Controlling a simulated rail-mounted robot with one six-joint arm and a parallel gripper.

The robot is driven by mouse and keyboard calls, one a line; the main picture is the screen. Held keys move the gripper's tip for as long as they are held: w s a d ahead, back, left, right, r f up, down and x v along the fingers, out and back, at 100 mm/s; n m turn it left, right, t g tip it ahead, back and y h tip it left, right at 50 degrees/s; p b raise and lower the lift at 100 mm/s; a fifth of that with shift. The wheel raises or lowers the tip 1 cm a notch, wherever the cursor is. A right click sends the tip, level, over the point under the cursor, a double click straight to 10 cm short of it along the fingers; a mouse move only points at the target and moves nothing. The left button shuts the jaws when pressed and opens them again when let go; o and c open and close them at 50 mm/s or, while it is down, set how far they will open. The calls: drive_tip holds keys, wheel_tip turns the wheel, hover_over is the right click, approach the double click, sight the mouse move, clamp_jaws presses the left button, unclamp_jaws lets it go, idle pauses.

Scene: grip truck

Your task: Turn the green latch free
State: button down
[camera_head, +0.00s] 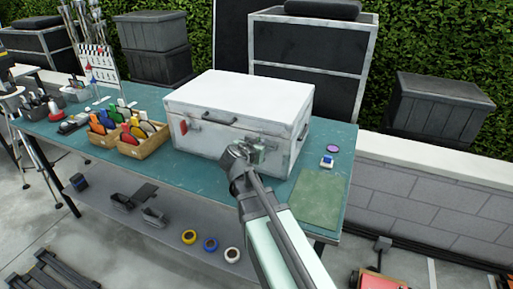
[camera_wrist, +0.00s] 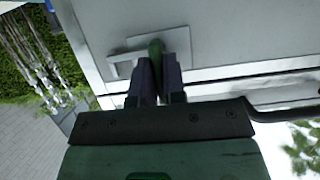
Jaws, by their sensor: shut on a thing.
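The white case (camera_head: 235,105) stands shut on the teal table. A red latch (camera_head: 183,127) sits at the left of its front face and a dark handle (camera_head: 219,118) in the middle. My gripper (camera_head: 250,155) is at the right part of the front face and hides most of the latch there. In the wrist view the green latch (camera_wrist: 155,48) shows between the fingertips of my gripper (camera_wrist: 158,75), in front of a pale metal plate (camera_wrist: 180,40). The fingers are shut on the green latch. How far it is turned cannot be told.
Wooden bins (camera_head: 140,142) with coloured tools stand left of the case. A green mat (camera_head: 318,198) and a small blue-and-white item (camera_head: 327,161) lie to its right. Tape rolls (camera_head: 210,243) lie on the lower shelf.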

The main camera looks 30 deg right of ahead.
drive_tip(key=c, duration=1.2)
unclamp_jaws()
drive_tip(key=p+v, duration=0.4)
drive_tip(key=v, duration=0.7)
drive_tip(key=s+a+f+n+g+y, duration=0.8)
drive_tip(key=s+a+f+n+y, duration=0.2)
drive_tip(key=shift+s+f+g, duration=0.3)
drive_tip(key=shift+f, duration=0.05)
